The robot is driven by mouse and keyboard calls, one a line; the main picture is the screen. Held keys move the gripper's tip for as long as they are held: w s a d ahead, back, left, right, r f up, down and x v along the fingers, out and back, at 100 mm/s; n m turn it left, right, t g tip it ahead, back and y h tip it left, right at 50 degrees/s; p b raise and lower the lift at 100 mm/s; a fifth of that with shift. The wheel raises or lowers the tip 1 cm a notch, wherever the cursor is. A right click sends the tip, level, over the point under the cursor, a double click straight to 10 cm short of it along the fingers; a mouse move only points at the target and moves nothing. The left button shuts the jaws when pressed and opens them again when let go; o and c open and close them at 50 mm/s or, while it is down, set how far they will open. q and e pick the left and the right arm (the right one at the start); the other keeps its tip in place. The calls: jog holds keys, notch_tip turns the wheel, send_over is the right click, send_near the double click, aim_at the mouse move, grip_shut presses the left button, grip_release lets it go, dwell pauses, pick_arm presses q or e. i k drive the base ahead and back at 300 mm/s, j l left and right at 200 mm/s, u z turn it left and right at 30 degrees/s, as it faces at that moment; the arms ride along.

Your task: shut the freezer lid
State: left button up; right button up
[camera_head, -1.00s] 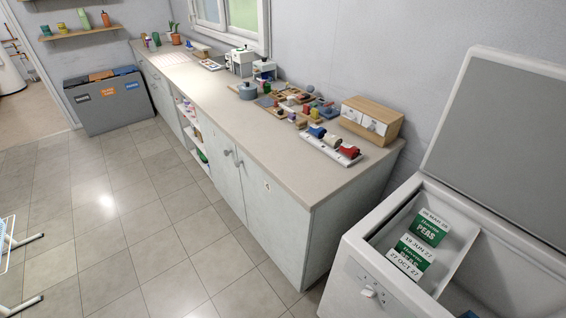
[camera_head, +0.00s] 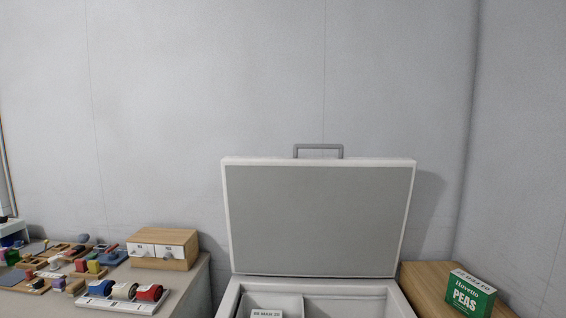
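The freezer lid (camera_head: 318,220) stands open and upright at the back of the freezer, a grey panel with a white rim. A grey bar handle (camera_head: 318,147) sits on its top edge. The freezer body (camera_head: 396,302) shows only at its back rim at the bottom of the picture. Inside it, the top of a box with a white printed label (camera_head: 266,313) shows at the left. Neither gripper is in view.
To the right, a green peas box (camera_head: 469,294) stands on a wooden surface (camera_head: 424,279). To the left, the counter holds a small wooden drawer unit (camera_head: 164,248), a white rack of coloured rolls (camera_head: 122,295) and several small items. A plain wall rises behind the lid.

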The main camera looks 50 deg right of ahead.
aim_at(341, 217)
jog(key=k+l+z, duration=0.15)
jog(key=z, duration=1.45)
